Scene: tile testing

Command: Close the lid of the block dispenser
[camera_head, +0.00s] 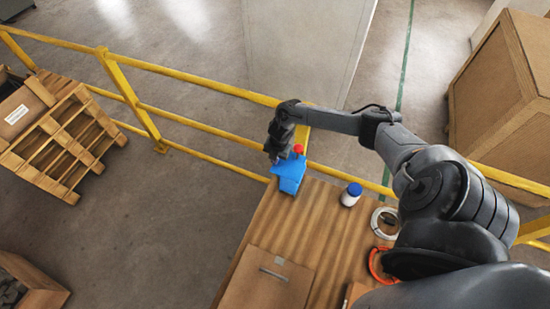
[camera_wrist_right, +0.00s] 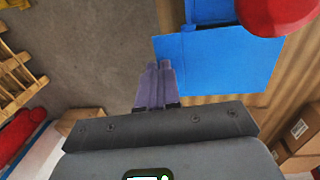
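The blue block dispenser (camera_head: 290,176) stands at the far end of the wooden table, with a red round part (camera_head: 298,149) on top. In the right wrist view a flat blue panel (camera_wrist_right: 222,62), perhaps the lid, spreads out to the right of my fingers, with the large red part (camera_wrist_right: 275,12) above it. My right gripper (camera_head: 271,158) is at the left side of the dispenser. In the wrist view its fingers (camera_wrist_right: 160,66) are together with nothing between them, at the panel's left edge. I cannot tell whether they touch it. My left gripper is not in view.
On the table (camera_head: 300,225) are a white bottle with a blue cap (camera_head: 351,194), a white coil (camera_head: 376,223), an orange ring (camera_head: 374,266) and a brown box (camera_head: 266,281). A yellow railing (camera_head: 205,128) runs behind the table.

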